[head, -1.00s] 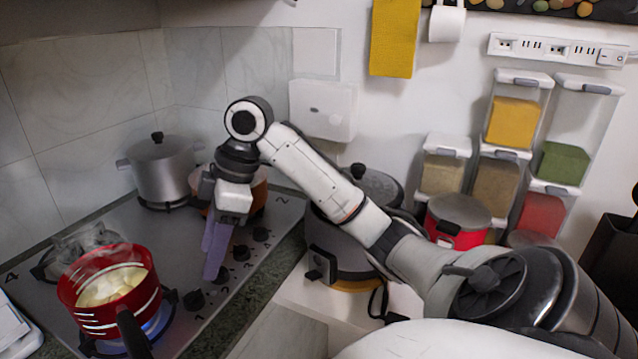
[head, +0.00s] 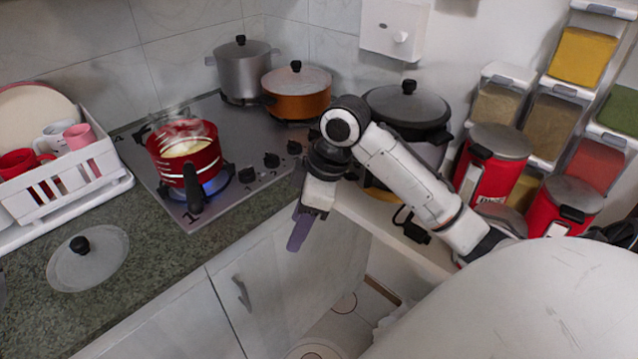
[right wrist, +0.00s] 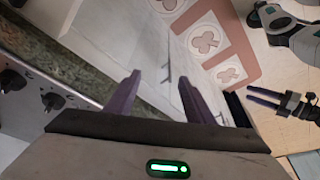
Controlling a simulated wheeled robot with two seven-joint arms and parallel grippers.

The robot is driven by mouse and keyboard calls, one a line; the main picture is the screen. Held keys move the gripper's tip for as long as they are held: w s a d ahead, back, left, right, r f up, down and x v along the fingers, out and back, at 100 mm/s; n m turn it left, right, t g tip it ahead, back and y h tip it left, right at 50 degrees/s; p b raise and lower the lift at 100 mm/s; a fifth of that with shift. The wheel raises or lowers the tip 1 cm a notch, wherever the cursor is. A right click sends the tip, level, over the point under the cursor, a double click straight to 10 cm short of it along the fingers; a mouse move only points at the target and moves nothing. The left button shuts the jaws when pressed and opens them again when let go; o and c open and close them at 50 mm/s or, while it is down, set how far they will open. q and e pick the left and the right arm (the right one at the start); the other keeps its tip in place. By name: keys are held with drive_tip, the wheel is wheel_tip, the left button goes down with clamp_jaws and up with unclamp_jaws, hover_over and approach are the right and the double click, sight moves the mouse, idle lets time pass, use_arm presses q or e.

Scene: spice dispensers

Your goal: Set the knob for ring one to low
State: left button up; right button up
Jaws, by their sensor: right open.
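A row of dark knobs (head: 271,160) runs along the front edge of the stove (head: 226,120). The end nearest the red pot (head: 186,160) is crowded by its handle, and I cannot read any knob's setting. The pot steams over a blue flame near a "1" mark. My right gripper (head: 298,230) hangs right of the knobs, off the counter edge, touching nothing. In the right wrist view its purple fingers (right wrist: 160,95) are apart and empty, with two knobs (right wrist: 50,100) at the left.
A silver pot (head: 241,72) and an orange pot (head: 297,95) stand at the back of the stove. A black-lidded cooker (head: 408,106) is close behind my right arm. A dish rack (head: 82,176) and a glass lid (head: 88,258) lie left. Open floor is below the cabinets.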

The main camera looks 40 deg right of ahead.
drive_tip(key=s+a+f+m, duration=0.1)
drive_tip(key=s+a+f, duration=0.2)
drive_tip(key=s+f, duration=0.2)
drive_tip(key=s+a+f+m+h, duration=0.1)
drive_tip(key=s+a+f+m, duration=0.1)
drive_tip(key=s+f, duration=0.3)
drive_tip(key=shift+s+a+f, duration=0.4)
drive_tip(key=shift+a+f, duration=0.25)
drive_tip(key=shift+a, duration=0.25)
drive_tip(key=shift+f, duration=0.1)
